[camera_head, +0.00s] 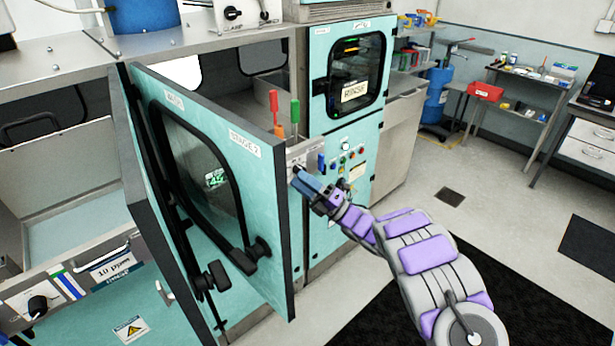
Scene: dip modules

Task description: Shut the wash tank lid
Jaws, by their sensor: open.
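The wash tank lid (265,185) is a teal door with a dark frame and a window. It carries a "WASH" label at the upper left and a "STAGE 2" label at the upper right. It stands swung open, with its free right edge toward the front. Black latch knobs (245,258) sit near its lower right. My gripper (303,180) is open, just right of the lid's free edge in the picture. Nothing shows between its fingers. I cannot tell whether it touches the lid. The lid hides part of the wash tank opening (225,85).
A shut teal rinse door (345,65) stands right of the opening, above a button panel (345,160). Red and green handles (294,112) rise near the opening. Another teal panel (155,235) is at left. Floor (430,175) is clear at right, with dark mats.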

